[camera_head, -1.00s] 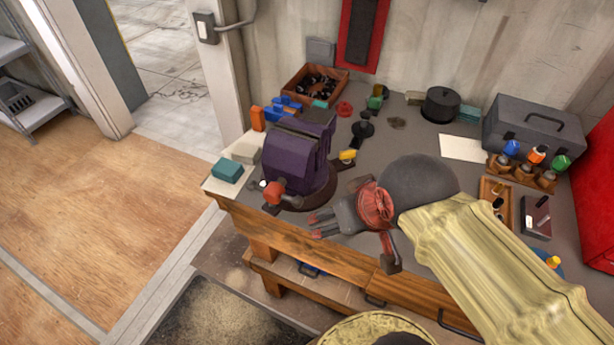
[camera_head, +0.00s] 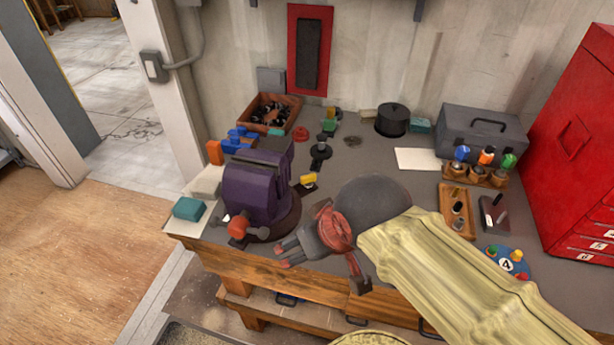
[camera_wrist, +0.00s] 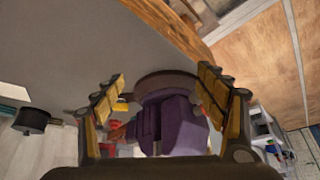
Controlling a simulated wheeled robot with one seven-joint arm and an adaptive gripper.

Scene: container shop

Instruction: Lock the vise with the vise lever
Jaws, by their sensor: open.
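The purple vise (camera_head: 250,190) stands at the left end of the workbench on a round dark base. Its lever (camera_head: 238,226), with reddish and grey parts, is on the vise's front side, facing the bench edge. My gripper (camera_head: 283,252) is just right of the lever, above the bench near its front edge, apart from the vise. In the wrist view the vise (camera_wrist: 170,125) shows beyond and between my two spread fingers (camera_wrist: 160,90), with nothing between the pads. The lever is not clearly visible in the wrist view.
Teal and white blocks (camera_head: 188,209) lie left of the vise. A wooden bin (camera_head: 268,113) and small coloured items sit behind it. A black pot (camera_head: 392,120), grey toolbox (camera_head: 482,134) and red cabinet (camera_head: 585,150) are right. The floor at left is clear.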

